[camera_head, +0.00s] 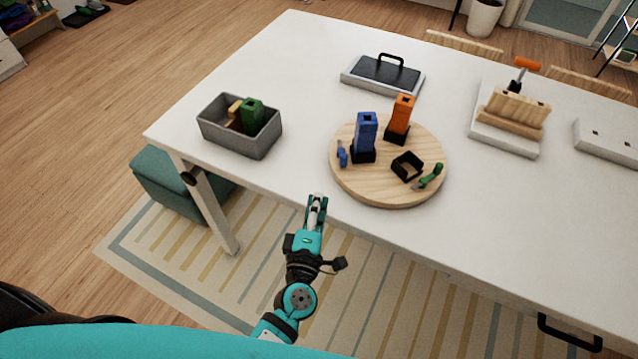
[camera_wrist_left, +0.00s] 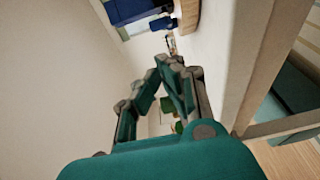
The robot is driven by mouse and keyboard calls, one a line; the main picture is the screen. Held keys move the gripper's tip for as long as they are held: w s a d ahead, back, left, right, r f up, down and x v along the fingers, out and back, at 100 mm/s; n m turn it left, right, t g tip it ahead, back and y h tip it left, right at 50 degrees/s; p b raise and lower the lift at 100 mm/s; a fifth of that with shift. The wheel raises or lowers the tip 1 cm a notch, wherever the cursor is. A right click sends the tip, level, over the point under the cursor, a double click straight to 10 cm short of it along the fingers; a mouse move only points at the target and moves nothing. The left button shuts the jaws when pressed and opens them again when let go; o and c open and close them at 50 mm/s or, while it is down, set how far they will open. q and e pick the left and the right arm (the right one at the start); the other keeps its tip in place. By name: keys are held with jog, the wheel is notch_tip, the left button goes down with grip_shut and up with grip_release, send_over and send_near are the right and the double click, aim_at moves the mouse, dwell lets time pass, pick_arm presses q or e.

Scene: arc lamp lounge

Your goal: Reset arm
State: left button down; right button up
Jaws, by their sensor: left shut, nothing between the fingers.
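My left gripper (camera_head: 317,203) is shut and empty in the head view. It is just off the front edge of the white table (camera_head: 260,85), in front of the round wooden board. The left wrist view shows its teal and grey fingers (camera_wrist_left: 168,62) close together, with the white table edge close on the right. My right gripper is in neither view.
A round wooden board (camera_head: 375,190) holds a blue block (camera_head: 366,132), an orange block (camera_head: 401,115), a black square holder (camera_head: 407,166) and small tools. A grey bin (camera_head: 240,145) with green and tan items stands left. A teal stool (camera_head: 165,185) is under the table's left end.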

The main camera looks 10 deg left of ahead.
pick_arm(q)
jog(key=shift+s+d, duration=0.3)
jog(key=shift+s, duration=0.2)
jog(key=shift+a, duration=0.15)
